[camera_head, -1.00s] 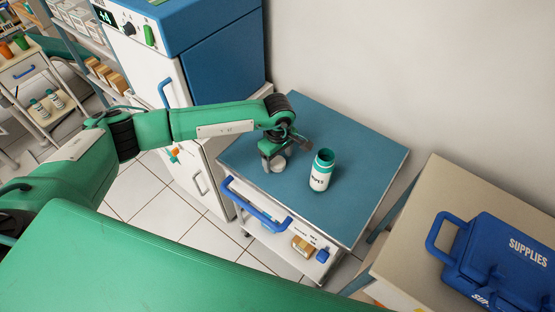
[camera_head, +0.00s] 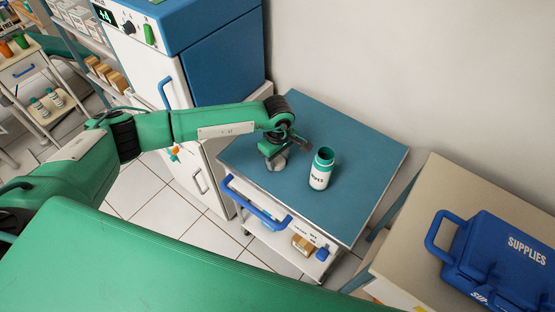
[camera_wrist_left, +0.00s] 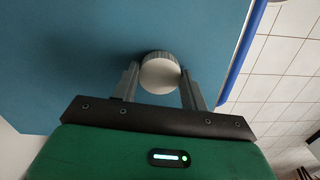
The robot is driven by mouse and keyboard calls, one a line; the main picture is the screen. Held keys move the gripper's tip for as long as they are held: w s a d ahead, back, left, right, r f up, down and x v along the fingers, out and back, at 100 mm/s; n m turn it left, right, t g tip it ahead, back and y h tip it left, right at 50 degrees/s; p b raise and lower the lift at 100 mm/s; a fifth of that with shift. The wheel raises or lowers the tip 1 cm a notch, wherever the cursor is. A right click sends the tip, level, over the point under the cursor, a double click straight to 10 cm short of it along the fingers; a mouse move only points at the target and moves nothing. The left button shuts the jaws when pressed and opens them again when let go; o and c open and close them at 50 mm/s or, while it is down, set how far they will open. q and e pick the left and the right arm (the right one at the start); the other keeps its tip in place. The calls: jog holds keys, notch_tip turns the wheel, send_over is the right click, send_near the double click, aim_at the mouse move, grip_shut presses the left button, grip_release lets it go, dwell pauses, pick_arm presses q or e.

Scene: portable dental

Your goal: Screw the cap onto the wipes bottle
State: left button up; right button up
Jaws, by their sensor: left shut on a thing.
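The wipes bottle (camera_head: 321,170) stands upright and open on the blue cart top (camera_head: 345,135). It is white with a green neck and dark lettering. My left gripper (camera_head: 277,160) is at the cart top, a short way left of the bottle. In the left wrist view my left gripper (camera_wrist_left: 160,82) is shut on the round white cap (camera_wrist_left: 160,72), which sits between its fingers with ribbed sides. Whether the cap still touches the cart top is hard to tell. The cap is mostly hidden in the head view. My right gripper is not in view.
The cart has a blue handle (camera_head: 255,204) and a lower shelf with a small box (camera_head: 303,245). A blue supplies case (camera_head: 500,262) lies on a beige table at the right. A white and blue cabinet (camera_head: 150,70) stands behind my left arm. The cart top right of the bottle is clear.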

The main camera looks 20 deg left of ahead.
pick_arm(q)
notch_tip(320, 180, up, 8)
jog(key=shift+w+r+b, duration=0.1)
jog(key=shift+r+b, duration=0.15)
jog(key=shift+b, duration=0.8)
notch_tip(320, 180, up, 12)
jog(key=f+b, duration=0.1)
jog(key=b, duration=0.1)
send_over(278, 160)
jog(key=shift+r, duration=0.25)
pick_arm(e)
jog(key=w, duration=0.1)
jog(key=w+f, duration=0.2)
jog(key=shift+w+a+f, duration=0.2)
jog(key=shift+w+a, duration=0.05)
